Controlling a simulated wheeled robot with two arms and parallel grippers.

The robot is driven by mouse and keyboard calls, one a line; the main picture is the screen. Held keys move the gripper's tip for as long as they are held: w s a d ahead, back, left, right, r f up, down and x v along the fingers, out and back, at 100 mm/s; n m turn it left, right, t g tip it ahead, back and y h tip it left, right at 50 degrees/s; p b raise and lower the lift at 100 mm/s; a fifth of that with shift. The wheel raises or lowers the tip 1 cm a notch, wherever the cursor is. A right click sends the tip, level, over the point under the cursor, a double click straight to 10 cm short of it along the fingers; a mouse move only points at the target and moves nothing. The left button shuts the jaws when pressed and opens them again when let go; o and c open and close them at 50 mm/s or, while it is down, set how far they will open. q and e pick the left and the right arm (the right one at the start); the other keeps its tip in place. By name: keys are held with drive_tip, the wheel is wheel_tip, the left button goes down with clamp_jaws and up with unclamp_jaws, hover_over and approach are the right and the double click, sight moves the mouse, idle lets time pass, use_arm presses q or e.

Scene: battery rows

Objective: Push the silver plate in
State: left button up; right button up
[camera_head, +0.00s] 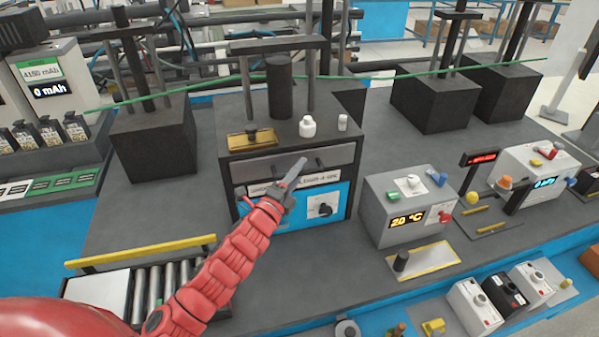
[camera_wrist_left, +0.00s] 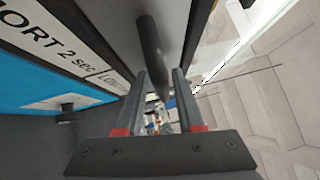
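The silver plate (camera_head: 262,166) is a grey metal front panel across the upper part of the black box (camera_head: 226,185), above a white label strip. My left gripper (camera_head: 298,167) is in front of the plate's right half and hides part of it. In the left wrist view the two fingers (camera_wrist_left: 162,80) are apart, with a gap between them. My right gripper is not in view.
A blue panel with a dark knob (camera_head: 323,208) is below the label. A grey 20 °C box (camera_head: 400,212) stands to the right. A roller conveyor (camera_head: 160,285) is at the front left.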

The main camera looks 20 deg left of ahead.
use_arm(q)
drive_tip(key=shift+o, duration=0.4)
drive_tip(key=shift+d, duration=0.1)
drive_tip(key=v, duration=1.7)
drive_tip(key=shift+s, duration=0.25)
drive_tip(key=shift+f, duration=0.1)
